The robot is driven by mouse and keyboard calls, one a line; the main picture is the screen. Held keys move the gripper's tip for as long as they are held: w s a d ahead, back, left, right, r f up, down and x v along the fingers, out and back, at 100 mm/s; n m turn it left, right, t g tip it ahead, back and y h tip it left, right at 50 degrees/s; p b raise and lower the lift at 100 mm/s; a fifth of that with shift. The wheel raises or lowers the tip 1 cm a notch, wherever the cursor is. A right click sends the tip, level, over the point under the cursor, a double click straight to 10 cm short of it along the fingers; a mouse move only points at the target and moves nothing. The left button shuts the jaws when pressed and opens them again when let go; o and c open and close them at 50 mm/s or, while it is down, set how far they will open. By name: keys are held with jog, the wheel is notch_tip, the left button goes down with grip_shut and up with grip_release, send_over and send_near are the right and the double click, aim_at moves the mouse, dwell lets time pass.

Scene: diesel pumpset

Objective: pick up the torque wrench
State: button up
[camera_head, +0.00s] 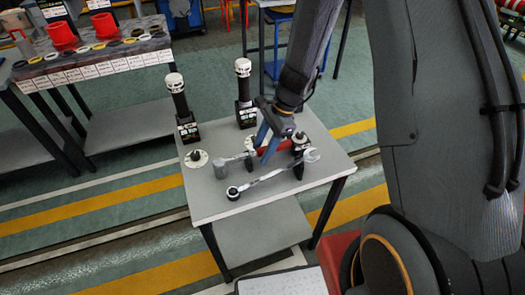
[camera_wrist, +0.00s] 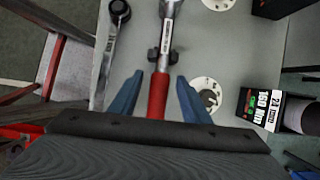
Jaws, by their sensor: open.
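The torque wrench, which I take to be the red-handled tool (camera_head: 274,148), lies on the small grey table, with a bare metal shaft and a grey head toward the left. In the wrist view its red handle (camera_wrist: 158,97) lies between the fingers of my gripper (camera_wrist: 158,92), with the printed metal shaft running up the picture. My gripper (camera_head: 265,143) is open, its blue fingers either side of the handle with gaps showing. A black holder (camera_wrist: 163,55) is at the shaft. The gripper's exact height over the table is unclear.
A ratchet spanner (camera_head: 265,180) with a black round head lies beside it, left in the wrist view (camera_wrist: 110,45). Two black posts with white tops (camera_head: 177,95) (camera_head: 243,85) stand at the table's back. A white disc (camera_head: 196,158) lies at the left.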

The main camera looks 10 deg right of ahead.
aim_at(262, 149)
jog(key=shift+f, duration=0.15)
grip_shut()
dwell(0.4)
jog(key=shift+r+b, duration=0.85)
jog(key=shift+r, duration=4.2)
